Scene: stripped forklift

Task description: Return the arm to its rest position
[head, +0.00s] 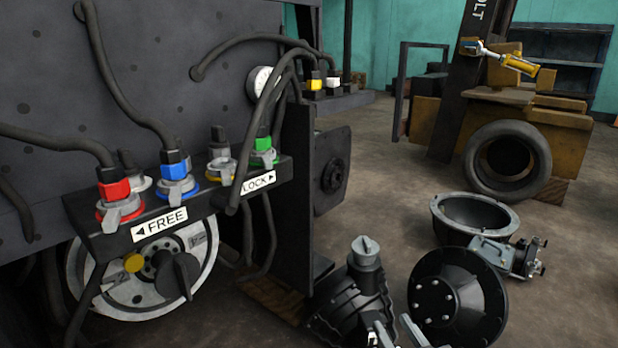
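My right gripper (396,326) shows only at the bottom edge of the head view. Two pale metal fingertips stick up there with a gap between them, and I see nothing held in the gap. The rest of this gripper and its arm is below the frame. The fingertips appear in front of a black ribbed part with a grey cap (365,251) and beside a black bolted disc (455,298); I cannot tell whether they touch either. My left gripper is not in view.
A forklift panel (180,205) with red, blue, yellow and green hose couplings fills the left, hoses looping above. A dark bowl-shaped housing (475,214) and a metal fitting (508,255) lie on the floor at right. A tyre (507,161) stands behind.

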